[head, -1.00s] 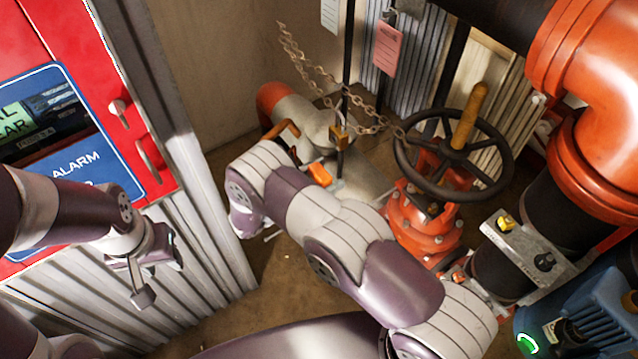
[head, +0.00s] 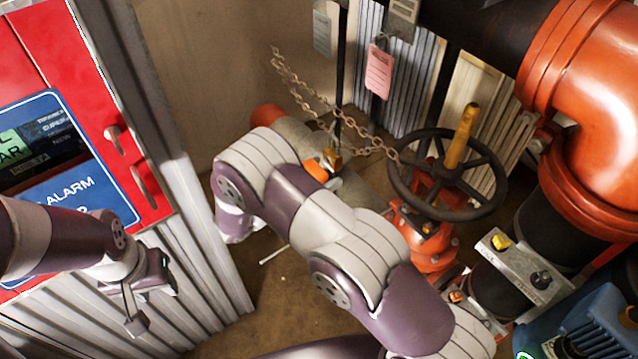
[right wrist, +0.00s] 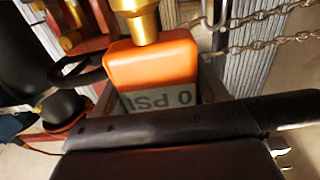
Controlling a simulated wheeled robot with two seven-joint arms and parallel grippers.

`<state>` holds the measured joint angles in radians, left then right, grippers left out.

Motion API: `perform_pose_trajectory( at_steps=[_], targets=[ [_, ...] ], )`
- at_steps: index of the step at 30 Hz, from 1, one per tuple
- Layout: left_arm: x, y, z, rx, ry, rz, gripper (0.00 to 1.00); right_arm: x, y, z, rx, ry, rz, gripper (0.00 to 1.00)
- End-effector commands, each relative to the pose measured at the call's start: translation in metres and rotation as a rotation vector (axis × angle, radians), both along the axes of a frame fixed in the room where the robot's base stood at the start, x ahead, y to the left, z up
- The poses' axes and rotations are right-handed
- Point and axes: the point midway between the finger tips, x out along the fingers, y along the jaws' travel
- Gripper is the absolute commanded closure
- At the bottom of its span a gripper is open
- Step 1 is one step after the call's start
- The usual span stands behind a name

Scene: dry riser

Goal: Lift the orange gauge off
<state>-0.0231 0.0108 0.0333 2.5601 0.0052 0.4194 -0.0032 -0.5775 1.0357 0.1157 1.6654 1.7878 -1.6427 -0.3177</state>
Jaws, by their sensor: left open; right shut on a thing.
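The orange gauge (right wrist: 155,65) fills the middle of the right wrist view, with a pale label reading "0 PSI" upside down and a brass fitting at its top edge. My right gripper (right wrist: 158,92) is shut on it, a finger at each side. In the head view, only a small orange part of the gauge (head: 317,170) shows past my right forearm, which hides the gripper. Whether the brass fitting is still joined to anything is unclear. My left gripper (head: 148,297) is open and empty in front of the corrugated panel.
A dark handwheel (head: 447,175) on an orange valve stands right of the gauge. A chain (head: 300,95) hangs just behind it, and a pink tag (head: 379,72) hangs further back. A red alarm cabinet (head: 150,195) is at left. Bare floor (head: 275,285) shows between.

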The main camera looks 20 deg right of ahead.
Motion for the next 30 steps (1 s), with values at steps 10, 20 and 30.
perform_pose_trajectory(
  at_steps=[10, 20, 30],
  targets=[
    [0.0, 0.0, 0.013, 0.0, 0.0, 0.0, 0.57, -0.028, 0.008, 0.006, -0.001, 0.0, 0.0, 0.58],
    [0.0, 0.0, 0.022, 0.0, 0.0, 0.0, 0.57, -0.053, 0.016, 0.008, -0.001, 0.0, 0.0, 0.58],
    [0.0, 0.0, 0.029, 0.0, 0.0, 0.0, 0.57, -0.078, 0.023, 0.008, -0.001, 0.0, 0.0, 0.58]
  ],
)
